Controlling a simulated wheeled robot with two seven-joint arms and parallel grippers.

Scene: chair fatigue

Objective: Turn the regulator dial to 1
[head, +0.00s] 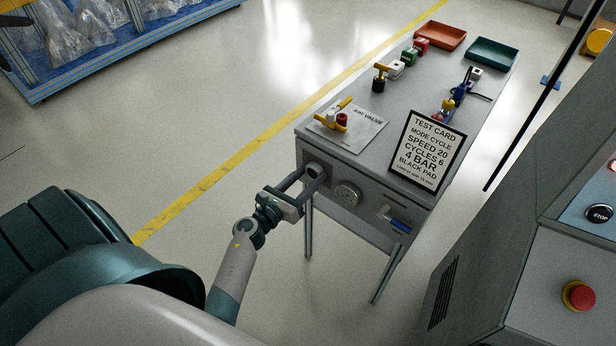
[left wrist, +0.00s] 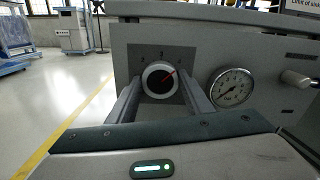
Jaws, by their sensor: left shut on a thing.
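In the head view the dial (head: 313,170) is partly covered by my gripper. My left gripper (head: 306,184) is shut on the dial, one finger on each side; its fingers also show in the left wrist view (left wrist: 160,98). My right gripper is not in view.
A round pressure gauge (head: 348,195) sits right of the dial, then a blue-handled valve (head: 397,224). A test card (head: 427,150) stands on the bench top (head: 380,108) among small parts and trays. A grey cabinet with a red button (head: 578,296) stands at right.

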